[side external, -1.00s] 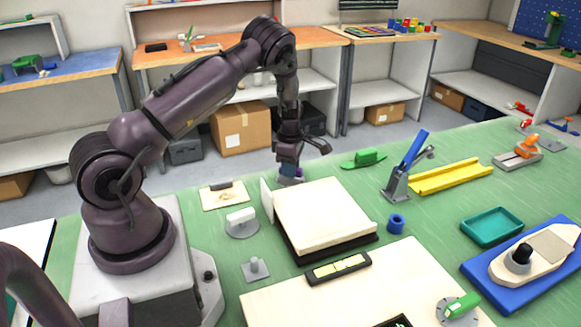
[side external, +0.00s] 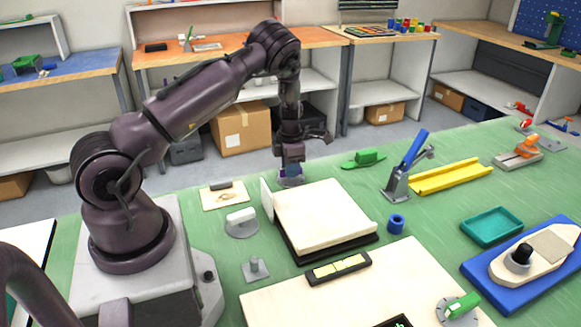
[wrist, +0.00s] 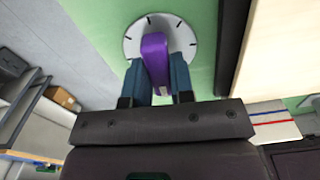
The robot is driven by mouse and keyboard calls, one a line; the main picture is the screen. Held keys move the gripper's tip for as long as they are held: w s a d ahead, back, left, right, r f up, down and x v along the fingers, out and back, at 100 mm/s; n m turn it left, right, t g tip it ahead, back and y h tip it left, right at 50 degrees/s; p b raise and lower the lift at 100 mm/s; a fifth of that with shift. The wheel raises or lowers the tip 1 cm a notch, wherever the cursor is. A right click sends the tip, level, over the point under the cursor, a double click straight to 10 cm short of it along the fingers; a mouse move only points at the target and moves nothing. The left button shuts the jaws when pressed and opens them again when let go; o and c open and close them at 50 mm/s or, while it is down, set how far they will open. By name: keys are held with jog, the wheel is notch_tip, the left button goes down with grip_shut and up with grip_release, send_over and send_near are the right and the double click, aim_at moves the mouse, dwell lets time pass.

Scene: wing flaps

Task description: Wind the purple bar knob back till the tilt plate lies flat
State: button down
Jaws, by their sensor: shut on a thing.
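The purple bar knob (wrist: 155,62) stands on a pale round dial (wrist: 183,37) with dark tick marks in the wrist view. My gripper (wrist: 157,80) is shut on the knob, one blue finger on each side of it. In the side view my gripper (side external: 291,172) is down at the table behind the plate, and it mostly hides the knob. The cream tilt plate (side external: 322,215) rests over a dark base, with a pale upright board at its left edge. It looks close to flat, but I cannot tell whether a small tilt is left.
A level vial (side external: 338,268) with yellow-green windows lies in front of the plate. A white-handled knob (side external: 241,220) and a small grey peg (side external: 256,268) stand to its left. A blue ring (side external: 396,223) and a blue lever clamp (side external: 410,165) stand to its right.

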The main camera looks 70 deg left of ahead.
dwell(0.3)
jog(key=c, duration=1)
grip_release()
notch_tip(320, 180, up, 13)
